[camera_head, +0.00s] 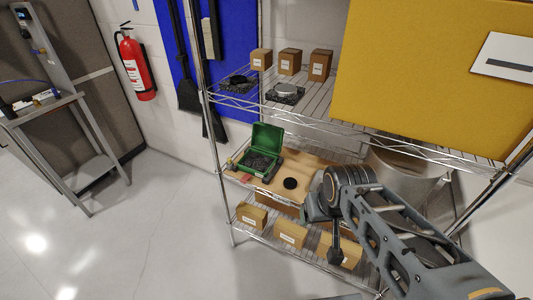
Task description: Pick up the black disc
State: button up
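A black disc (291,183) lies flat on a light wooden board (268,186) on the middle shelf of the wire rack, right of an open green case (262,148). Another dark round piece (238,80) rests on a dark pad at the left of the upper shelf. My gripper (325,222) is at the shelf's front, to the right of the disc on the board and lower in the picture. A visible gap separates them.
A silver disc (286,89) sits on a dark pad on the upper shelf, near several small boxes (289,61). More boxes (290,233) stand on the bottom shelf. A large yellow box (425,75) and a metal bin (405,172) are at right. Rack posts (218,165) bound the shelf.

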aim_at(290, 183)
jog(key=k, duration=0.35)
jog(key=u, duration=0.75)
jog(key=i, duration=1.05)
jog(key=u, duration=0.1)
